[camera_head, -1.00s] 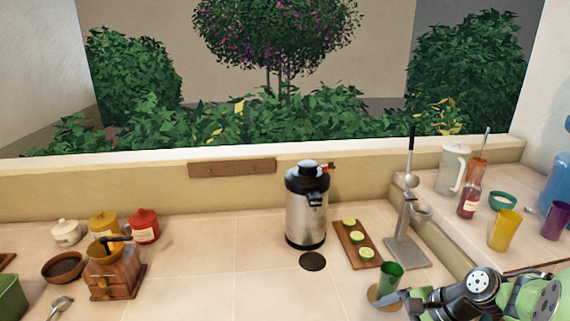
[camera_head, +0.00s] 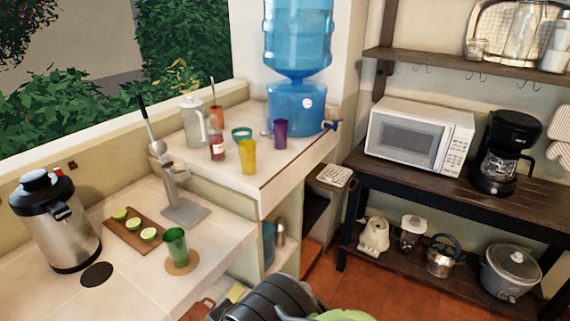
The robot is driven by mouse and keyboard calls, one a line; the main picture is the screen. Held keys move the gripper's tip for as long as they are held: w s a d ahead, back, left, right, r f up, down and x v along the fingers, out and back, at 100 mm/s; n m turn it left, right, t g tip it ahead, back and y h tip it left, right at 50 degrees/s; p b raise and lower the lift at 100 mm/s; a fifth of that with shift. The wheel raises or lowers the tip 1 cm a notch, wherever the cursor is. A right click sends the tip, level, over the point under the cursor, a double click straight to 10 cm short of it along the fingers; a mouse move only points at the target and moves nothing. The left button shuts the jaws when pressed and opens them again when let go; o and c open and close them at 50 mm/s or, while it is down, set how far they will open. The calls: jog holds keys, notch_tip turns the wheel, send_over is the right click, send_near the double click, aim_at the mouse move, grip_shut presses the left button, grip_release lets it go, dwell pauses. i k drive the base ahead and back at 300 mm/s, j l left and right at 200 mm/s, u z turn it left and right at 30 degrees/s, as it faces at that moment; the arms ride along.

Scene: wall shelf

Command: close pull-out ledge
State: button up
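I cannot tell for sure which part is the pull-out ledge. A small flat tray-like ledge (camera_head: 318,180) with a pale slatted piece on it juts out below the counter corner, under the blue water dispenser's tap. A dark wooden wall shelf (camera_head: 430,62) runs along the upper right; no pulled-out part is clear on it. Part of my black and green arm shows at the bottom middle. My gripper's fingers do not show, so its opening is hidden.
The raised tiled counter (camera_head: 215,160) carries cups, bottles and the water dispenser (camera_head: 296,105). A microwave (camera_head: 418,137) and coffee maker (camera_head: 505,152) stand on a dark wooden table (camera_head: 400,192). Red floor (camera_head: 375,285) is clear before it.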

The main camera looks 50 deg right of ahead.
aim_at(311, 178)
jog(key=k+l+z, duration=0.15)
jog(key=z, duration=0.25)
jog(key=k+l+z, duration=0.1)
jog(key=l+z, duration=0.2)
jog(key=z, duration=0.15)
jog(key=k+l+z, duration=0.1)
jog(key=l+z, duration=0.15)
jog(key=z, duration=0.15)
jog(key=l+z, duration=0.3)
jog(key=z, duration=0.15)
jog(key=i+j+u, duration=0.1)
jog(key=i+u, duration=0.3)
jog(key=i, duration=0.3)
jog(key=i+l+u, duration=0.1)
jog(key=i+u, duration=0.25)
jog(key=i, duration=0.3)
